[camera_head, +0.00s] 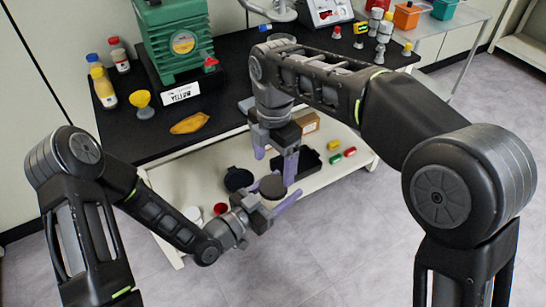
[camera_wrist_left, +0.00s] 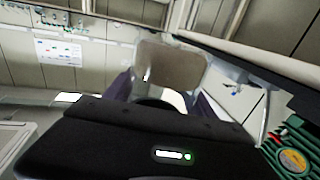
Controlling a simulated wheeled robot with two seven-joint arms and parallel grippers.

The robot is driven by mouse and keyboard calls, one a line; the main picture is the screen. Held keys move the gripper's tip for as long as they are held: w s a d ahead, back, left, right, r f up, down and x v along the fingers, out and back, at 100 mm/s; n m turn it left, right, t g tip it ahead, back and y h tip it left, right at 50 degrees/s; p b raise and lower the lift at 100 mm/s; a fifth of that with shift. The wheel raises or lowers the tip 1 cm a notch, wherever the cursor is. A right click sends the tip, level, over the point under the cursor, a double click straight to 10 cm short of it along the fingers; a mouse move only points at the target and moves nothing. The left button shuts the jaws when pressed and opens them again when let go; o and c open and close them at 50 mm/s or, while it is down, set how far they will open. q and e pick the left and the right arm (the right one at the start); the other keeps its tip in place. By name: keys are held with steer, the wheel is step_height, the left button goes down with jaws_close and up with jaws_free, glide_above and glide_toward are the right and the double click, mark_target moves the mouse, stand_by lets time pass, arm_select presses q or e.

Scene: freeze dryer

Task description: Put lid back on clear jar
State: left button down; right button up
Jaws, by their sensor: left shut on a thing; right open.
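The clear jar (camera_wrist_left: 172,68) stands between the purple fingers of my left gripper in the left wrist view, and I see through its wall. In the head view my left gripper (camera_head: 272,196) is shut on the jar (camera_head: 269,203) in front of the bench. A dark round disc (camera_head: 272,186), which looks like the lid, covers the jar's top; whether it is fully seated I cannot tell. My right gripper (camera_head: 275,165) is open just above it, fingers pointing down, with nothing visible between them.
The black bench top (camera_head: 150,130) holds a green machine (camera_head: 177,40), bottles (camera_head: 103,85) and a yellow funnel (camera_head: 141,99). On the lower pale shelf (camera_head: 185,185) are a black round container (camera_head: 238,180), a black tray (camera_head: 308,163) and small coloured items. The floor in front is clear.

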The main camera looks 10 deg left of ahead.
mark_target(273, 185)
steer(key=r+n, duration=0.1)
steer(key=n, duration=0.1)
steer(key=shift+a+n, duration=0.1)
steer(key=shift+n, duration=0.2)
steer(key=shift+f, duration=3.95)
steer(key=shift+c, duration=0.2)
